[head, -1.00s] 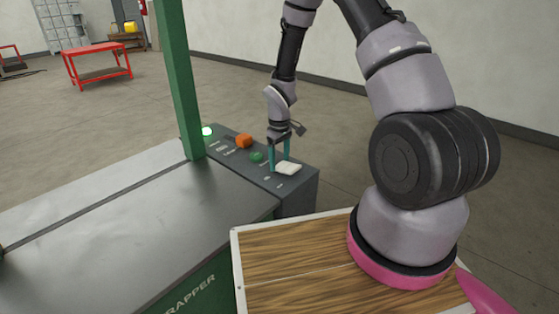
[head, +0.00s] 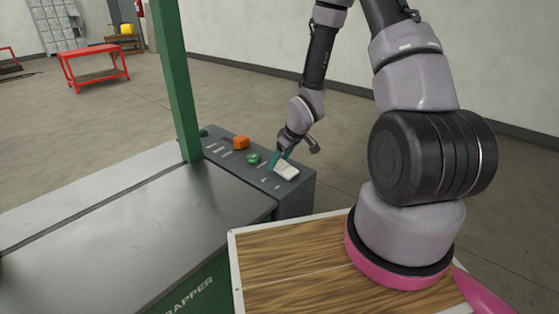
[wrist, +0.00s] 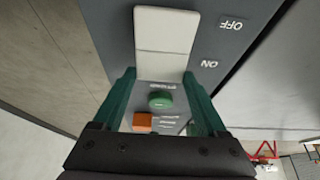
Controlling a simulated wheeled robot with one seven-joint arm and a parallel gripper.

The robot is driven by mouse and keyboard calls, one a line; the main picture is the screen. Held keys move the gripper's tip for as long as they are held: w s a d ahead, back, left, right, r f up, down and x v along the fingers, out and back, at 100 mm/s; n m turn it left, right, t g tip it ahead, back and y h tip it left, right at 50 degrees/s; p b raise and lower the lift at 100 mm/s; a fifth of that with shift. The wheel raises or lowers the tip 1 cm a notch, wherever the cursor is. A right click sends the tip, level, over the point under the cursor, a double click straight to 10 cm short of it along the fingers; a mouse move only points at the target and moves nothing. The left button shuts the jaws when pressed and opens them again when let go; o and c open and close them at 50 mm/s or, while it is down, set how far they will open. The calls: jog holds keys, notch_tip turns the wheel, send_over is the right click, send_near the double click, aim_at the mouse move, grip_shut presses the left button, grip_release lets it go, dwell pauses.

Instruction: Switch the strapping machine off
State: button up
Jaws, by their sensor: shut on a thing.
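The strapping machine's grey control panel (head: 238,169) is on its right side. Its white switch (head: 286,171) is at the near right end. In the wrist view the white switch (wrist: 166,32) has a crease across it and sits beside the printed words OFF and ON. My gripper (head: 277,162) is tilted over the panel with its green fingers at the switch. In the wrist view my gripper (wrist: 160,74) is shut on the switch's near end, one finger on each side. The indicator lamp (head: 203,132) at the panel's far end is dark.
A green button (head: 253,159) and an orange button (head: 241,142) stand on the panel beyond the switch. A green post (head: 176,80) rises beside the panel. The flat metal machine top (head: 110,225) is clear. A red table (head: 94,66) stands far behind.

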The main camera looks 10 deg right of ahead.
aim_at(291, 172)
jog(key=o, duration=1.3)
jog(key=v, duration=1.1)
jog(key=shift+f, duration=0.1)
